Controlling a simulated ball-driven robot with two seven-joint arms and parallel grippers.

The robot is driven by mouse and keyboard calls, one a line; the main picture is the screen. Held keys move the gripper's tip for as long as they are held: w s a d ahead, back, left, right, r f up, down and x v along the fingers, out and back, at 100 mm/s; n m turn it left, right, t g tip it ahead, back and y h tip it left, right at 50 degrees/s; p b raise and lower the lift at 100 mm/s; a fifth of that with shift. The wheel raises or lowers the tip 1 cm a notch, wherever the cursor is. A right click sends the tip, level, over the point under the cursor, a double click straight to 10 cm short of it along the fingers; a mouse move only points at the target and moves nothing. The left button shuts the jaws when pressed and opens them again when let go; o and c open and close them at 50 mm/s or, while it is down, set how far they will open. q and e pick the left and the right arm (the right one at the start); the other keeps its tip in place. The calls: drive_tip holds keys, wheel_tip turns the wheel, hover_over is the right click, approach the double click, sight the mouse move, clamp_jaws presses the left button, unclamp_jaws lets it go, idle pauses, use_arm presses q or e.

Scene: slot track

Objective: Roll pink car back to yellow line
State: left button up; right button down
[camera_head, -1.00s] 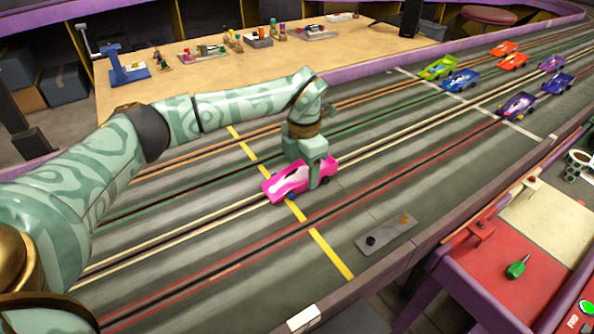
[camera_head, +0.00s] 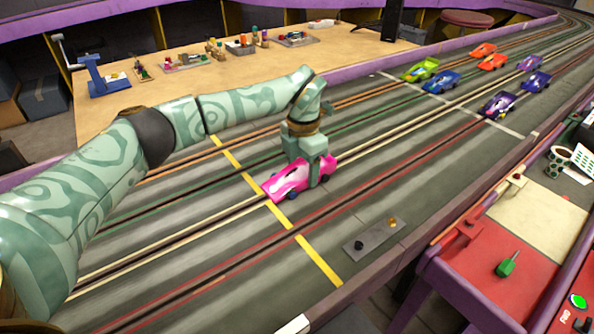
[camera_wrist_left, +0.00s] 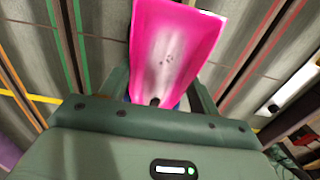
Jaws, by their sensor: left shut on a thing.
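The pink car (camera_head: 288,181) with a white patch sits on the slot track, its nose pointing to the lower left. Its front end overlaps the yellow line (camera_head: 238,168) in the head view. My left gripper (camera_head: 318,178) is shut on the rear part of the pink car, fingers on either side. In the left wrist view the pink car (camera_wrist_left: 172,50) lies between the fingers, and part of the yellow line (camera_wrist_left: 42,98) shows at the left. My right gripper is not in view.
Several other cars stand up the track near a white line, including a green car (camera_head: 421,69) and a purple car (camera_head: 498,105). A small control plate (camera_head: 374,239) lies by the near edge. A red and purple bench (camera_head: 500,255) is at the right.

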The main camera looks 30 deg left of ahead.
use_arm(q)
drive_tip(key=shift+w+d, duration=0.25)
drive_tip(key=shift+w, duration=0.4)
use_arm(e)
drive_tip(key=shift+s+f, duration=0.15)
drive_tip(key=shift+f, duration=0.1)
use_arm(q)
drive_tip(key=o, duration=1.2)
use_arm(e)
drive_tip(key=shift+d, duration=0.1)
use_arm(q)
drive_tip(key=shift+r+p, duration=3.05)
drive_tip(key=shift+r, duration=5)
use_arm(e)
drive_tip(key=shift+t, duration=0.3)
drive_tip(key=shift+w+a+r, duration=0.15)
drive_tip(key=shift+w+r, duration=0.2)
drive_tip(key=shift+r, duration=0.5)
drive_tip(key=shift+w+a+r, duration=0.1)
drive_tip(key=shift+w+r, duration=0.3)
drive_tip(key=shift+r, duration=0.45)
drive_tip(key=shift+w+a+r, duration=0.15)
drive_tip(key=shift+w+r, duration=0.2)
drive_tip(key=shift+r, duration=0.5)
